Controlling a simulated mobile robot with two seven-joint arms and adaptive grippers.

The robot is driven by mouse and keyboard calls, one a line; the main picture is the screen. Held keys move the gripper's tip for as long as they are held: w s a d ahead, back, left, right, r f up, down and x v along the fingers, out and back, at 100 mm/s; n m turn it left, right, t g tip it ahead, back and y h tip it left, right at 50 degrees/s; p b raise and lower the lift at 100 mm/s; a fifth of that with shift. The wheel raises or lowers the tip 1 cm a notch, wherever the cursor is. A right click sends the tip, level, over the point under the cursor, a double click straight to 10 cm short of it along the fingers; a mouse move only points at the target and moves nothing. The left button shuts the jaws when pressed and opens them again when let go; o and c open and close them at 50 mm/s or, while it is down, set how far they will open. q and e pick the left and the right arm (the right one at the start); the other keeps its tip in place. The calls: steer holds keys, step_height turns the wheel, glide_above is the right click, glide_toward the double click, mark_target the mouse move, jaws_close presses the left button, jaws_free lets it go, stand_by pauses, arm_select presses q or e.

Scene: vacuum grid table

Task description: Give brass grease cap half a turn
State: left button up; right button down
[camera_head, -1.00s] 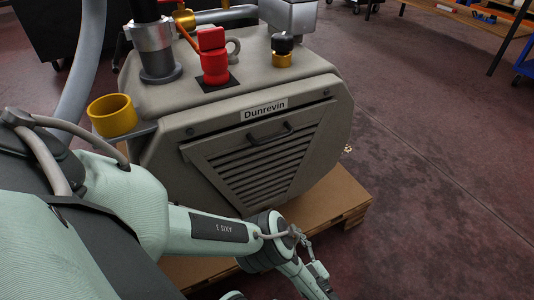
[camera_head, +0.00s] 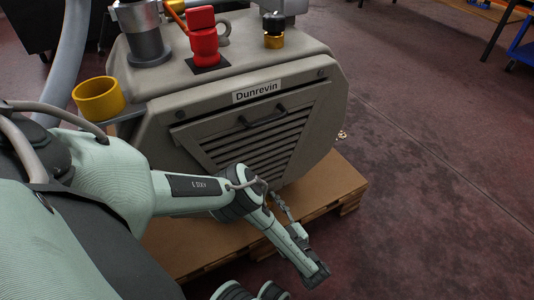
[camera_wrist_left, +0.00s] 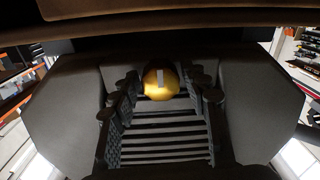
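The brass grease cap (camera_wrist_left: 160,84), a rounded yellow knob with a grey slot mark, shows in the left wrist view. My left gripper (camera_wrist_left: 164,77) is open, one finger on each side of the cap, with visible gaps; I cannot tell how far the tips reach along it. In the head view my left arm comes in from the left, its hand low in front of the machine's slatted grille (camera_head: 255,135). My arm largely hides the cap there.
The grey machine (camera_head: 165,150) stands on a wooden pallet (camera_head: 335,185). On top are a red fitting (camera_head: 204,45) and a black knob on a brass base (camera_head: 274,40). A yellow cup (camera_head: 98,97) sits at its left. The floor to the right is open.

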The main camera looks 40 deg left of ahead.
arm_select(q)
steer(key=c, duration=0.8)
steer(key=shift+o, duration=0.2)
steer(key=shift+m, duration=0.5)
